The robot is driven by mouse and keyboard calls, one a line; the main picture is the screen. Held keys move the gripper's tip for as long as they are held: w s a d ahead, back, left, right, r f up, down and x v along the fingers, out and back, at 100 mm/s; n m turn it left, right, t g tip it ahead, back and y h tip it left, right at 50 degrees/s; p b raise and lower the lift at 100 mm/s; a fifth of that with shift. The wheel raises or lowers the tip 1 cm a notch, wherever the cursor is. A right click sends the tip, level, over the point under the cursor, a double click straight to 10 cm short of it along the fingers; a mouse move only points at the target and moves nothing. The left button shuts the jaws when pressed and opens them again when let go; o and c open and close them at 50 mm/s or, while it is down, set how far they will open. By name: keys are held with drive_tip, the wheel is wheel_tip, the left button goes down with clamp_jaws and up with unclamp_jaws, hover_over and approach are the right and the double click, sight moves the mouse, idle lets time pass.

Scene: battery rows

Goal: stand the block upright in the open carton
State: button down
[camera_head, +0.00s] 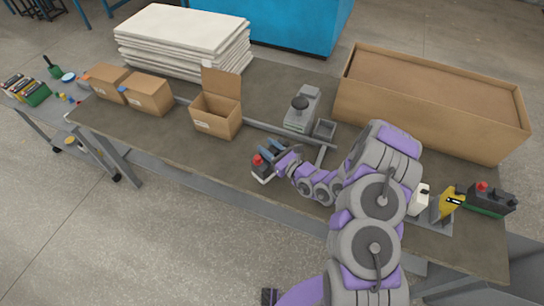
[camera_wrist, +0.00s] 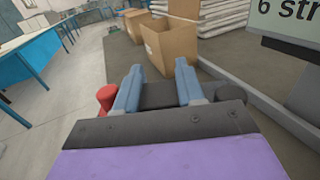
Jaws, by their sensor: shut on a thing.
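My gripper (camera_head: 268,153) has its two blue fingers shut on the block (camera_head: 262,171), near the front edge of the table. The block looks dark on top with a pale lower part and a red knob at its left; the fingers hide part of it. In the wrist view the block's dark top (camera_wrist: 160,96) lies between the fingertips (camera_wrist: 160,80). I cannot tell whether the block touches the table. The open carton (camera_head: 214,124) stands behind and left of my gripper, its flap raised at the back. It also shows ahead in the wrist view (camera_wrist: 168,50).
Two closed cartons (camera_head: 146,98) stand left of the open one. A stack of white sheets (camera_head: 180,45) lies behind. A grey device (camera_head: 301,108) and a rail (camera_head: 260,126) are near my gripper. A large brown box (camera_head: 435,122) fills the back right. A dark battery (camera_head: 487,203) sits far right.

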drive_tip(key=w+a+f+b, duration=0.2)
drive_tip(key=w+a+f, duration=0.2)
drive_tip(key=w, duration=0.5)
drive_tip(key=shift+b, duration=0.3)
drive_tip(key=c, duration=0.7)
unclamp_jaws()
drive_tip(key=shift+s, duration=0.1)
drive_tip(key=shift+f, duration=0.1)
